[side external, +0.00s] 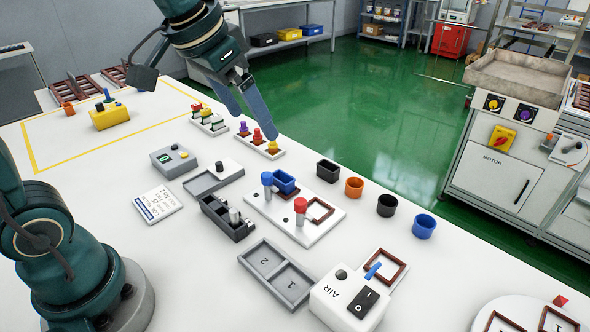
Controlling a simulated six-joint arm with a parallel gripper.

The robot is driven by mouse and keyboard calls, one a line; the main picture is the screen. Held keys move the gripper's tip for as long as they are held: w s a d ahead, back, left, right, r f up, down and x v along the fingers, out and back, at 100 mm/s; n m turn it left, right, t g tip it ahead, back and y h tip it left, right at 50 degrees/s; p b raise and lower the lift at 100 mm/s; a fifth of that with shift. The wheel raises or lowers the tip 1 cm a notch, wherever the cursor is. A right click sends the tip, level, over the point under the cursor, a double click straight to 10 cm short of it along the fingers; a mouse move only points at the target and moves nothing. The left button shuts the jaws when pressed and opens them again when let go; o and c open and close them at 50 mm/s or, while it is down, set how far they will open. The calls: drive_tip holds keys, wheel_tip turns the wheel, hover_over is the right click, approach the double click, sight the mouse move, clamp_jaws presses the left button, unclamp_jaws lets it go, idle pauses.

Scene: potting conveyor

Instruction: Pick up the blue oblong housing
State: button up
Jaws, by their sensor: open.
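The blue oblong housing (285,181) is a small open-topped box. It sits at a brown frame on the left part of a white fixture plate (318,232), just right of a blue-topped post (267,180). My gripper (254,123) is open, pointing down from the upper left, above the far side of the table. It is apart from the housing, up and left of it in the picture. I see nothing between its fingers.
A black oblong housing (327,170), an orange cup (354,187), a black cup (387,205) and a blue round cup (424,227) stand in a row to the right. A red-topped post (300,207) rises from the plate. Coloured knobbed pieces (257,137) stand behind.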

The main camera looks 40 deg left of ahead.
drive_tip(key=g, duration=0.2)
approach(282, 172)
drive_tip(key=shift+n+g, duration=0.3)
drive_tip(key=shift+g, duration=0.5)
drive_tip(key=f, duration=0.4)
drive_tip(key=w+d+f, duration=0.1)
drive_tip(key=f, duration=0.2)
drive_tip(key=shift+w+f, duration=0.15)
drive_tip(key=shift+f, duration=0.6)
drive_tip(key=shift+r, duration=0.1)
drive_tip(key=c, duration=1.4)
